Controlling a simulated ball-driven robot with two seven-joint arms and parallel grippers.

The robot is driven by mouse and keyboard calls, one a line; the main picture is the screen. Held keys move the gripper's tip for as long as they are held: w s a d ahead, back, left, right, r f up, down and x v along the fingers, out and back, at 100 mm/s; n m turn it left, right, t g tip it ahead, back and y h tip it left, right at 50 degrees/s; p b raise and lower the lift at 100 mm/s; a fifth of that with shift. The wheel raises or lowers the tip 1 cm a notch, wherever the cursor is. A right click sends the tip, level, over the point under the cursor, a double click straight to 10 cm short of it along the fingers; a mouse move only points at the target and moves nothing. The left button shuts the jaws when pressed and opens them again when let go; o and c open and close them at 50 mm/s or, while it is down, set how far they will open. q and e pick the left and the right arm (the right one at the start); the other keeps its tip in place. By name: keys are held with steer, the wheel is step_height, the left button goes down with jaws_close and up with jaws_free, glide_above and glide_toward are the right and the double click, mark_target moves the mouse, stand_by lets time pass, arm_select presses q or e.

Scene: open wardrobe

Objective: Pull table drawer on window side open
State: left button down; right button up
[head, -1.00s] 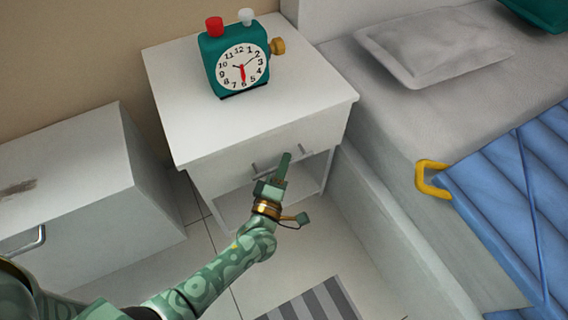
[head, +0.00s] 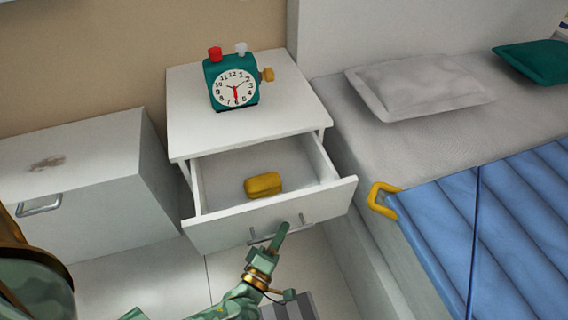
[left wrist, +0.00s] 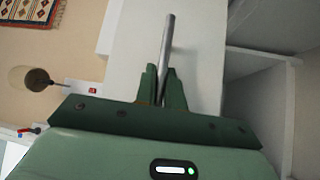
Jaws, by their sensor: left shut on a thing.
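The white bedside table (head: 240,115) stands between a low white cabinet and the bed. Its drawer (head: 225,232) is pulled well out, and a yellow block-like object (head: 263,185) lies inside. My left gripper (head: 281,232) is at the bar handle (head: 258,238) on the drawer front. In the left wrist view the gripper fingers (left wrist: 162,88) are shut on the grey metal bar handle (left wrist: 168,40). My right gripper is not in view.
A green alarm clock (head: 234,85) stands on the table top. The low white cabinet (head: 90,190) is at the left. The bed with a grey pillow (head: 420,88) and blue blanket (head: 460,225) borders the right side. Tiled floor (head: 165,270) shows below.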

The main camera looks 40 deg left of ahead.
arm_select(q)
steer(key=s+d, duration=0.2)
steer(key=d, duration=0.1)
steer(key=shift+s+d, duration=0.25)
steer(key=shift+s, duration=0.15)
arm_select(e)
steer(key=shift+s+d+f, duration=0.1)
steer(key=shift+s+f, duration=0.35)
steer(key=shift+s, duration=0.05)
arm_select(q)
steer(key=c, duration=1.5)
jaws_free()
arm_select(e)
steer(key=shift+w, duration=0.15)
